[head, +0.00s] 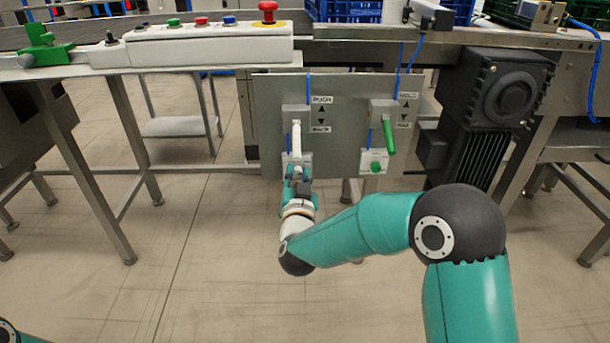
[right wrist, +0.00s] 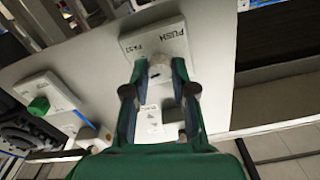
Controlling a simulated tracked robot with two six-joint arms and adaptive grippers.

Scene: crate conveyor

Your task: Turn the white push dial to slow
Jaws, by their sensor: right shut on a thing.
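In the head view my right gripper (head: 299,170) is at the lower left box on the grey panel (head: 344,95) and hides most of the dial there. The dial's pointer is too small to read for certain. My left gripper is out of view.
A white lever (head: 296,138) stands above the gripper, beside a PUSH label. A green lever (head: 390,136) and a green dial (head: 376,167) are to its right. A dark motor (head: 495,90) stands right of the panel. A white button console (head: 200,48) lies above left.

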